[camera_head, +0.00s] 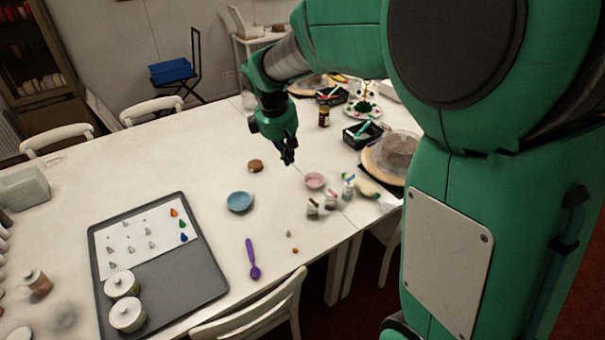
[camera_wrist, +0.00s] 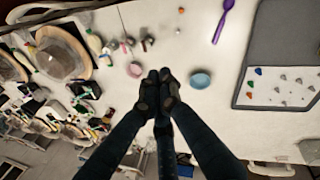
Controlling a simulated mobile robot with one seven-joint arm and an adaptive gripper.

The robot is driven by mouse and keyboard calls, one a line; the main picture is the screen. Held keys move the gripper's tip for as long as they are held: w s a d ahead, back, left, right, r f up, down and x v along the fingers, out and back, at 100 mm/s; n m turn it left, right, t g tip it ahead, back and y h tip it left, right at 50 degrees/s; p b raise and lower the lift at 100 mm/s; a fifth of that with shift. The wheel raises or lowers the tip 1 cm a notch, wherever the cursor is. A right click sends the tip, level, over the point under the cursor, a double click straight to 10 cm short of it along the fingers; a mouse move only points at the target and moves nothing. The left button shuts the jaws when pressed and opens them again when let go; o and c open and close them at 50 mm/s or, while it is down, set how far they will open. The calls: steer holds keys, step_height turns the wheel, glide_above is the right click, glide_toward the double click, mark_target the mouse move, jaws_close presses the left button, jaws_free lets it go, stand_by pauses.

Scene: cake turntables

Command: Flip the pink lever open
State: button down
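My gripper (camera_head: 287,157) hangs above the white table, left of the small pink bowl and beyond the blue bowl. In the wrist view its dark fingertips (camera_wrist: 158,88) are close together with nothing seen between them. I cannot make out a pink lever in either view; these parts are too small and blurred.
The pink bowl (camera_head: 315,181), blue bowl (camera_head: 239,201) and brown disc (camera_head: 255,166) lie near my gripper. A purple spoon (camera_head: 252,259) and grey tray (camera_head: 200,284) are at the front. A covered cake (camera_head: 392,152) and black boxes (camera_head: 362,134) crowd the right.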

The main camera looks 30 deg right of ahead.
mark_target(333, 192)
steer(key=w+d+f+n+g, duration=0.1)
steer(key=w+d+f, duration=0.3)
steer(key=f, duration=0.4)
steer(key=w+d+f+n+g+h, duration=0.1)
steer(key=w+d+f+n, duration=0.2)
steer(key=d+f, duration=0.4)
steer(key=w+d+f+n+g, duration=0.1)
steer(key=w+d+f, duration=0.4)
steer(key=f, duration=0.5)
steer(key=shift+d+f+n, duration=0.4)
steer(key=shift+f, duration=0.1)
steer(key=s+d+f+b, duration=0.3)
steer(key=d+f, duration=0.4)
steer(key=f, duration=0.2)
steer(key=shift+s, duration=0.25)
